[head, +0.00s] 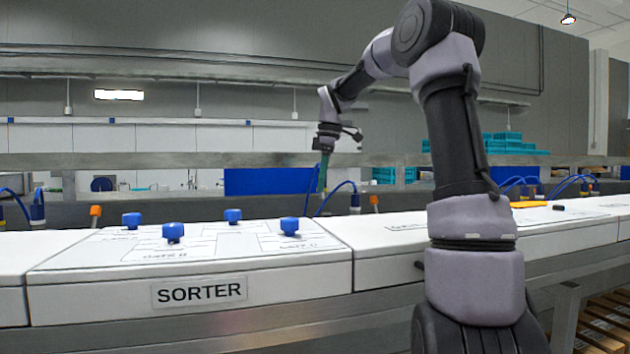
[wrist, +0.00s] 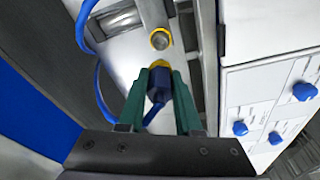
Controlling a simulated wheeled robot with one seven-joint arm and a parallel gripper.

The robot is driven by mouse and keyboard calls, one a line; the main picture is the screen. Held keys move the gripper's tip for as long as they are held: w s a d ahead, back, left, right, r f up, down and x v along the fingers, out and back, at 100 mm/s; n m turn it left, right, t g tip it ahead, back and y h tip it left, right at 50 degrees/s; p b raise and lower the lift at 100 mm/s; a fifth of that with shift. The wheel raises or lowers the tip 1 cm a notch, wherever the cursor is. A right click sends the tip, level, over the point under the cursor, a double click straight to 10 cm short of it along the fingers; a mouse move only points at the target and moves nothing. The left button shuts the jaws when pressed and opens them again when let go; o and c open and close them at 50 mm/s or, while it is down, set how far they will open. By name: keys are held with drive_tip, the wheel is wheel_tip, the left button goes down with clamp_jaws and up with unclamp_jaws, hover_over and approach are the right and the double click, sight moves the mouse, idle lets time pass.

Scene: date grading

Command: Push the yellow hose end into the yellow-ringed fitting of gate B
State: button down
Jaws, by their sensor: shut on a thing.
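In the wrist view, my gripper (wrist: 161,82) has its green fingers closed on either side of the yellow hose end (wrist: 159,64), which has a yellow tip and a dark blue body. The yellow-ringed fitting (wrist: 160,40) sits just beyond the tip on a pale surface. The tip and the ring look apart, roughly in line in this view; I cannot tell the depth between them. In the head view, my gripper (head: 323,178) points down behind the white sorter; the hose end and the fitting cannot be made out there.
A blue hose (wrist: 88,50) curves along the left of the wrist view. The white sorter top (head: 100,255) carries several blue knobs (head: 172,232), also at the right of the wrist view. A grey rail (head: 240,160) runs behind my gripper. Other blue hoses (head: 576,184) stand farther right.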

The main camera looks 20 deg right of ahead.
drive_tip(key=shift+s+d+f, duration=0.1)
drive_tip(key=shift+s+d, duration=0.05)
drive_tip(key=shift+d, duration=0.4)
drive_tip(key=shift+f, duration=0.65)
drive_tip(key=shift+f, duration=0.75)
drive_tip(key=shift+f, duration=1.4)
idle(1.9)
drive_tip(key=c, duration=1.4)
unclamp_jaws()
drive_tip(key=o, duration=1.2)
